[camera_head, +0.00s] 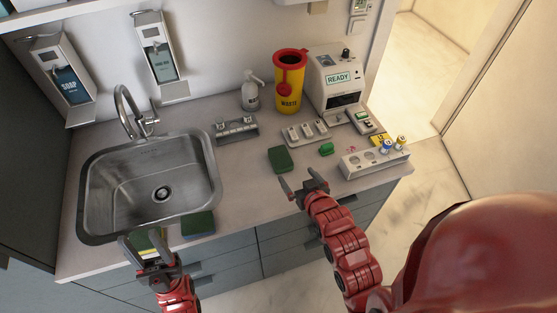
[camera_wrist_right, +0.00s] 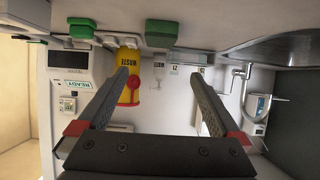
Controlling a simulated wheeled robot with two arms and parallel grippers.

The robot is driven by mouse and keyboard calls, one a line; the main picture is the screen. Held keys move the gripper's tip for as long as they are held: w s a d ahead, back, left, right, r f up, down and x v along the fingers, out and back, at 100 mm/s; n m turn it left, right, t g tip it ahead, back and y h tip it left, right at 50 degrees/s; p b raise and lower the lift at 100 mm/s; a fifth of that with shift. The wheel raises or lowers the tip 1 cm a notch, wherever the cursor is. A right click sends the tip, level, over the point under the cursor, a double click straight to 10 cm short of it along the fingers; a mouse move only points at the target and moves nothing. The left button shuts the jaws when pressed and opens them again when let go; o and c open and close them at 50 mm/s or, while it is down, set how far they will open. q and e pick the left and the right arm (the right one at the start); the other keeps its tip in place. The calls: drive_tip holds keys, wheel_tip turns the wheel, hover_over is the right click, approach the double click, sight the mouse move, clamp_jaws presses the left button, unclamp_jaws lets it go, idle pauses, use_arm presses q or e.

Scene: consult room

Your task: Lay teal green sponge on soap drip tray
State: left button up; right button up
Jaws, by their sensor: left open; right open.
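The soap dispenser (camera_head: 66,76) on the left wall has a grey drip tray (camera_head: 80,117) below it, apparently empty. A dark green sponge (camera_head: 281,160) lies on the counter right of the sink, and another (camera_head: 198,225) lies at the sink's front edge. A green and yellow sponge (camera_head: 147,241) is at my left gripper (camera_head: 151,246), which is open over it; contact is unclear. Which sponge is teal is hard to tell. My right gripper (camera_head: 299,182) is open and empty, just in front of the right sponge, which also shows in the right wrist view (camera_wrist_right: 175,32).
The sink (camera_head: 150,180) fills the left counter. A second dispenser (camera_head: 158,50) hangs above it. A pump bottle (camera_head: 250,92), yellow waste bin (camera_head: 289,85), READY machine (camera_head: 335,82), small green item (camera_head: 326,148) and white holder (camera_head: 372,163) stand to the right.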

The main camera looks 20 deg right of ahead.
drive_tip(key=b, duration=0.7)
approach(280, 157)
drive_tip(key=shift+s+d, duration=0.25)
drive_tip(key=shift+s, duration=0.6)
drive_tip(key=p, duration=0.1)
drive_tip(key=w+p, duration=0.1)
drive_tip(key=shift+w+a+r+p, duration=0.1)
drive_tip(key=shift+r+p, duration=0.2)
drive_tip(key=p+x, duration=0.2)
drive_tip(key=x, duration=0.2)
drive_tip(key=shift+f, duration=0.2)
drive_tip(key=shift+x, duration=0.75)
drive_tip(key=p+x, duration=0.3)
drive_tip(key=shift+w+f+p, duration=0.15)
drive_tip(key=shift+w+p, duration=0.15)
drive_tip(key=shift+w+f, duration=0.15)
drive_tip(key=shift+w, duration=0.2)
drive_tip(key=shift+w+f+p, duration=0.3)
drive_tip(key=shift+f, duration=0.1)
